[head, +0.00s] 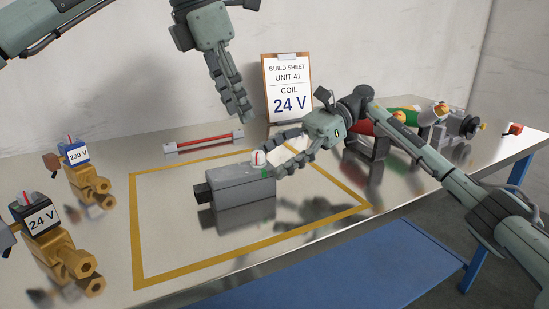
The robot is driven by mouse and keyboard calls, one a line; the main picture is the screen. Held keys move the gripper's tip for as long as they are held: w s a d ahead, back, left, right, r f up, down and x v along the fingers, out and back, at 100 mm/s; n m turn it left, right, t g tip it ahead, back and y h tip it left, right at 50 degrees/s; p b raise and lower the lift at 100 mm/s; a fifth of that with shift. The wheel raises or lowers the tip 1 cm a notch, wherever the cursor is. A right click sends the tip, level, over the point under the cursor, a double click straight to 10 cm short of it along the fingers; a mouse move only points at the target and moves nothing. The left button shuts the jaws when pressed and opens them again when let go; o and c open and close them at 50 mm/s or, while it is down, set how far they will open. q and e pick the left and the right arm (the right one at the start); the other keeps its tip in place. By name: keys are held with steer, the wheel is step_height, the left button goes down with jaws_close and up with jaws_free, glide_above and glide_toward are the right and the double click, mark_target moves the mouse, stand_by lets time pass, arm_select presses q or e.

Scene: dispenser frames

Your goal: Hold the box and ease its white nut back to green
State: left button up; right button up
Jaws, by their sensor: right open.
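The grey box (238,192) lies inside the yellow outline on the table. A dark stub sticks out of its left end. The white nut (258,158), with a red mark, is at the top near the box's right end. A small green patch (269,173) shows just below it to the right. My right gripper (276,156) is open, its two fingers spread just right of the nut; I cannot tell whether they touch it. My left gripper (242,112) hangs above and behind the box, apart from it. Its fingers overlap in this view, so its opening is unclear.
Two brass valves with coils marked 230 V (78,155) and 24 V (42,220) stand at left. A build sheet (287,90) reading 24 V stands behind. A red rod (204,141) lies at the back. Several coloured items (432,115) sit at right.

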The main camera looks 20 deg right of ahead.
mark_target(242, 179)
steer(key=x, duration=0.7)
steer(key=shift+a+f, duration=0.2)
steer(key=shift+f, duration=0.05)
steer(key=c, duration=1.4)
